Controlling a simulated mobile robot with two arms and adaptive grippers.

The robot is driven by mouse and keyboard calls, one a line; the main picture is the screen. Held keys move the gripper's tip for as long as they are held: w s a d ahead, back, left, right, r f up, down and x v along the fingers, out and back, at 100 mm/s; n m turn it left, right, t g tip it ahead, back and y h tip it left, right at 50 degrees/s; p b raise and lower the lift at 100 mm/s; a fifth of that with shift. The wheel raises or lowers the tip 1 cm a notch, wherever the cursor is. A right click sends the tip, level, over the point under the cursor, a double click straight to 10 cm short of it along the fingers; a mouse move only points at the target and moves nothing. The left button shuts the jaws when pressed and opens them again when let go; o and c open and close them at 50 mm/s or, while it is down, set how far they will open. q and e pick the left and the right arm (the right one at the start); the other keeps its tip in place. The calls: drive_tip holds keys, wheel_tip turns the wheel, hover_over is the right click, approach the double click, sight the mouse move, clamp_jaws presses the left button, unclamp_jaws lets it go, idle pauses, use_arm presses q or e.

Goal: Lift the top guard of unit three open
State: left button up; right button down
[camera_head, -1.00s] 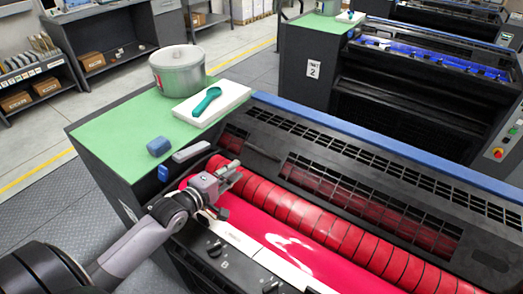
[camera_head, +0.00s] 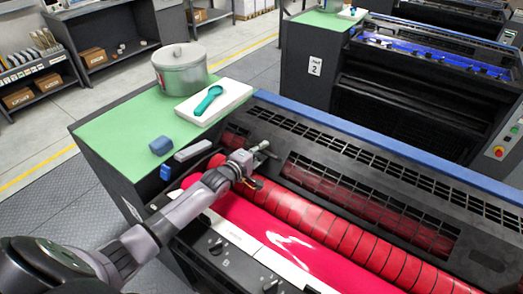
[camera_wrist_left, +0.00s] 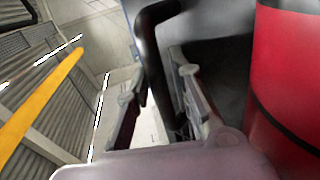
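The black slotted top guard (camera_head: 352,187) of the near press lies closed over the red rollers (camera_head: 310,222). Its dark bar handle shows in the left wrist view (camera_wrist_left: 149,45). My left gripper (camera_head: 262,152) is at the guard's left part, where the handle sits, and hides most of it in the head view. In the left wrist view my left gripper (camera_wrist_left: 158,85) has its fingers apart, with the handle passing between them. I cannot tell whether either finger touches it. My right gripper is not in view.
Unit two (camera_head: 400,85) stands behind, across a grey aisle.

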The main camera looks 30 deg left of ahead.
use_arm(q)
drive_tip(key=shift+c, duration=0.6)
clamp_jaws()
